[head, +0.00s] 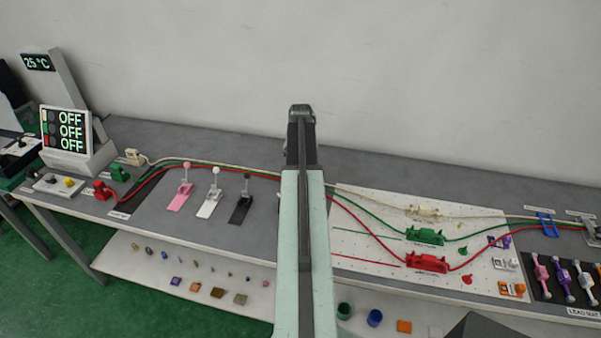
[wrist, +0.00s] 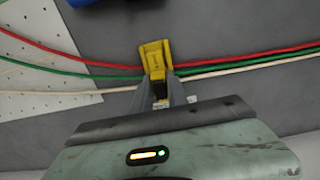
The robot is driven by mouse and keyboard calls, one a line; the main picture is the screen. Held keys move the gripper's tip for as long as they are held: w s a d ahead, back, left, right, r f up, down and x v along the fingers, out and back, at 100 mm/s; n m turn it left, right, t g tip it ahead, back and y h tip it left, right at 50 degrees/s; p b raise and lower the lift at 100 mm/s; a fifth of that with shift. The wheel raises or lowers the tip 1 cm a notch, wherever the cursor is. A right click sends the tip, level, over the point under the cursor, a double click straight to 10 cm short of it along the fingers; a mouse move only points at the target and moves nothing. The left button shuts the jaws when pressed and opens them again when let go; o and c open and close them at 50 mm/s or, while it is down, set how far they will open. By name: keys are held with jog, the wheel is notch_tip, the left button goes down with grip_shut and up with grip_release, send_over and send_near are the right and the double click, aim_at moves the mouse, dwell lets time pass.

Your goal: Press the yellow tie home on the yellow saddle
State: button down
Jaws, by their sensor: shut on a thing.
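In the wrist view a yellow piece (wrist: 156,52) with raised edges stands at the middle of the bench, where the red, green and white wires meet it from both sides. My gripper (wrist: 161,80) is right at it, with its grey fingers closed around a yellow and dark part. I take this held part for the yellow tie and the piece beyond for the yellow saddle. They overlap, so I cannot tell how deep the tie sits. In the head view my own arm hides the tie, the saddle and my fingertips.
The white pegboard (head: 385,274) with green (head: 425,237) and red (head: 428,263) holders lies right of my arm. Pink (head: 181,197), white (head: 210,204) and black (head: 241,209) levers stand to the left. A blue object (wrist: 85,2) shows at the wrist view's top edge.

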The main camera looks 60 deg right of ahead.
jog(key=shift+f, duration=0.1)
jog(key=shift+f+b, duration=0.5)
jog(key=shift+b, duration=0.15)
jog(key=c, duration=0.7)
grip_release()
jog(key=shift+c, duration=0.2)
jog(key=shift+r, duration=0.1)
notch_tip(320, 180, up, 7)
jog(key=p, duration=0.7)
jog(key=shift+s, duration=0.1)
